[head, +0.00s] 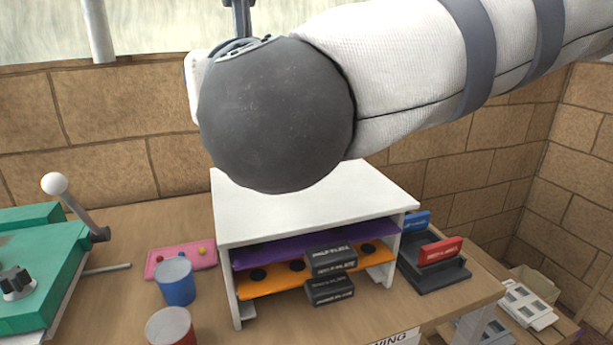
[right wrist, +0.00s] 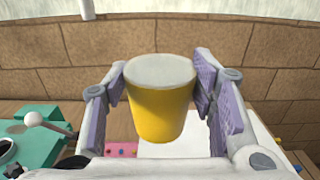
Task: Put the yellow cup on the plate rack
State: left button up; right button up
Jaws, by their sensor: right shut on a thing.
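The yellow cup (right wrist: 160,112) is in the right wrist view, between the two purple-padded fingers of my right gripper (right wrist: 160,84). The gripper is shut on it, and the cup is raised above the table. In the head view my right arm crosses the top from the right; the cup is not visible there. No item is clearly identifiable as the plate rack. A black slotted rack (head: 437,275) holding a blue piece and a red piece stands on the right. A white shelf unit (head: 310,203) stands in the middle. My left gripper is not in view.
A blue cup (head: 175,281) and a red cup (head: 170,328) stand left of the shelf, near a pink tray (head: 166,266). A green machine (head: 40,260) with a white-knobbed lever is at far left. Black boxes (head: 330,289) stand at the shelf's front. The shelf's visible top is clear.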

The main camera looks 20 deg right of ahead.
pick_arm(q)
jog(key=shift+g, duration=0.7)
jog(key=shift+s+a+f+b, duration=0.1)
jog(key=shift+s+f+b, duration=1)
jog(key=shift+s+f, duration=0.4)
pick_arm(e)
jog(key=shift+w+d+f, duration=1.5)
jog(key=shift+d+f, duration=0.2)
jog(key=shift+f, duration=0.45)
jog(key=shift+w+d+f, duration=1.5)
jog(key=shift+d+f, duration=0.25)
jog(key=shift+f, duration=0.4)
jog(key=shift+w+d+f, duration=1.5)
jog(key=shift+d+f, duration=0.2)
jog(key=shift+f, duration=0.45)
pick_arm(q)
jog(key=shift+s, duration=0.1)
pick_arm(e)
jog(key=shift+f, duration=0.1)
jog(key=shift+f, duration=0.2)
jog(key=o, duration=1.1)
jog(key=shift+r, duration=0.1)
